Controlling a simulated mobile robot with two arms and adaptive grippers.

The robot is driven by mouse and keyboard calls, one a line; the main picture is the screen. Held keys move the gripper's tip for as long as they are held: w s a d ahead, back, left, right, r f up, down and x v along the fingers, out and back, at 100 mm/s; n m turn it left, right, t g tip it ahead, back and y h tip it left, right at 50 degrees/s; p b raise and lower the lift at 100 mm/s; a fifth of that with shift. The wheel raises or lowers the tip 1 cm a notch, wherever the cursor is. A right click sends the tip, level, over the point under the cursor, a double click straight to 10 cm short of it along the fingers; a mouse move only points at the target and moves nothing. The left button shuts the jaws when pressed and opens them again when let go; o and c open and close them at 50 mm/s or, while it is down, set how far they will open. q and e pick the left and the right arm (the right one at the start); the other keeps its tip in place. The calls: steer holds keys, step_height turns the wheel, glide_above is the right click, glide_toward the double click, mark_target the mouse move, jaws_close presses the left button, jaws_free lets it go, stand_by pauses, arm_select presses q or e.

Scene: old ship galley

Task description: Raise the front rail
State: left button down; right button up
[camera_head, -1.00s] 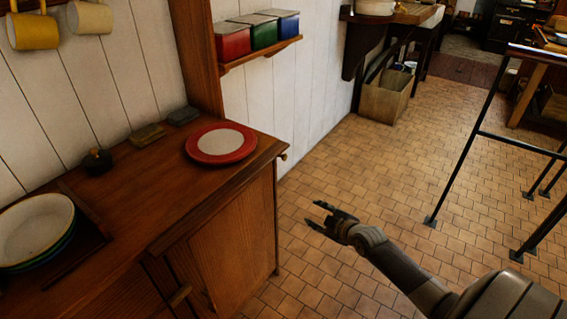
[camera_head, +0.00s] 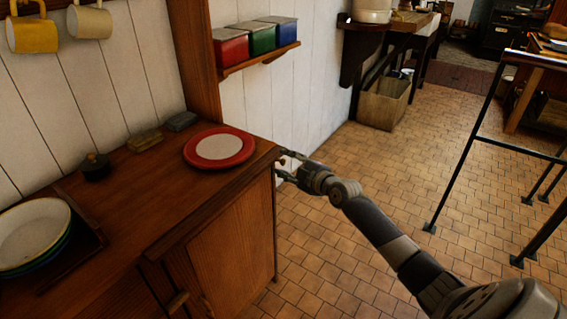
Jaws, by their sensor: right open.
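A dark wooden cabinet top (camera_head: 130,190) fills the left. A wooden strip, which looks like the front rail (camera_head: 215,205), runs along its front edge and lies low, about level with the top. A small brass knob (camera_head: 282,162) is at the strip's far right end. My right gripper (camera_head: 284,164) is open at that corner, fingers pointing left, with the knob seen between or just behind the fingertips. I cannot tell whether they touch it. My left gripper is not in view.
A red-rimmed plate (camera_head: 219,148) lies near that corner. Stacked bowls (camera_head: 35,235), a small dark pot (camera_head: 95,166) and two small blocks stand further left. A shelf with tins (camera_head: 262,37) is above. The tiled floor (camera_head: 340,220) is free; a black metal frame (camera_head: 462,150) stands right.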

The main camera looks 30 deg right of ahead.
steer(key=shift+x, duration=1.1)
steer(key=shift+c, duration=0.2)
